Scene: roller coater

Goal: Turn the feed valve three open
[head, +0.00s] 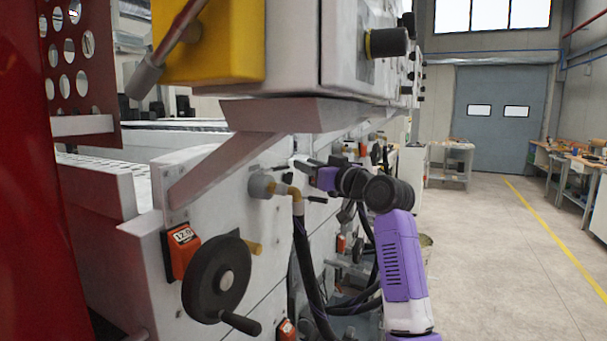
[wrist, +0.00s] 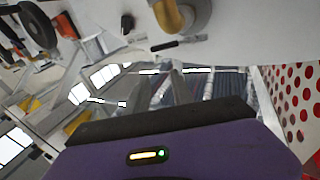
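Along the white machine side, a brass pipe elbow (head: 289,190) has a hose below it. A small black lever (head: 317,199) shows just right of it. The wrist view shows a brass elbow (wrist: 174,16) at the top, with a black lever (wrist: 178,43) below it. No number is readable, so I cannot tell which valve is feed valve three. My gripper (head: 302,162) is beside the machine panel, above and right of the elbow. In the wrist view two grey fingers of my gripper (wrist: 163,88) stand apart with nothing seen between them. The lever lies beyond them, apparently untouched.
A black handwheel (head: 217,280) and an orange counter (head: 181,252) are at the near left. A sloped bracket (head: 225,160) and control box (head: 345,45) overhang the panel. Dark hoses (head: 312,270) hang below the elbow. The floor (head: 500,260) at right is clear.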

